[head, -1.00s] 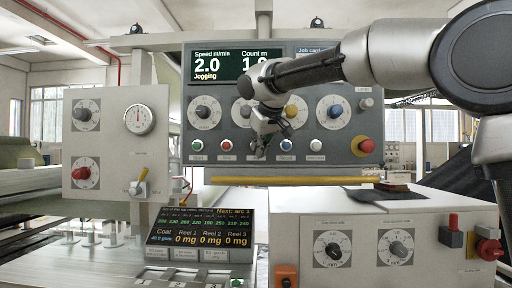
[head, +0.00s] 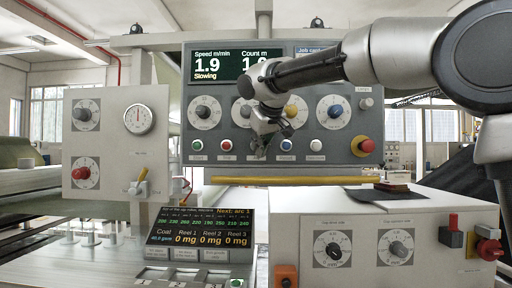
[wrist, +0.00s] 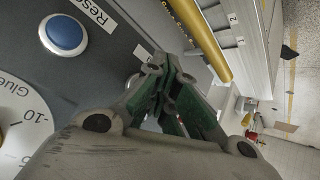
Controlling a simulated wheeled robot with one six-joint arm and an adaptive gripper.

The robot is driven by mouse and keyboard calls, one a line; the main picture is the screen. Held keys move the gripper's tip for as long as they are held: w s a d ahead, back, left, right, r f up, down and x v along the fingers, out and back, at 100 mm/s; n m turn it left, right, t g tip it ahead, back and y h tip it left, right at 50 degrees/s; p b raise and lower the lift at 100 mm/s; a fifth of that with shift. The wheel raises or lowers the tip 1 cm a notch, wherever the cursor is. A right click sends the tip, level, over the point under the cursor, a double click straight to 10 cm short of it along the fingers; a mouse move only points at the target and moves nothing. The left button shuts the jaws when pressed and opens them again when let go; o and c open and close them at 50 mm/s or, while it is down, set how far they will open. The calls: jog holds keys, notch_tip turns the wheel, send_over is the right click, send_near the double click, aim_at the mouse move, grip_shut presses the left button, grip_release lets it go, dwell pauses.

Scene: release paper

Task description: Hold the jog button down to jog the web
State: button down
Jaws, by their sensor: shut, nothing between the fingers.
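My gripper (head: 261,150) is shut and empty in front of the button row on the grey control panel (head: 340,68). It hides the middle of the row, between the red button (head: 227,144) and the blue button (head: 287,145). I cannot make out the jog button there, nor whether the fingertips touch it. The wrist view shows the closed fingers (wrist: 165,76) close to the panel, with the blue Reset button (wrist: 64,34) to their upper left. The panel display (head: 220,66) reads 1.9 m/min and "Slowing".
A green button (head: 197,145) and a white button (head: 315,145) are in the same row. A red stop knob (head: 367,146) is at the right. Several dials sit above the row. A yellow bar (head: 300,181) runs below the panel, with cabinets in front.

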jog(key=shift+s, duration=0.75)
jog(key=s, duration=0.5)
jog(key=shift+a, duration=0.1)
dwell(1.6)
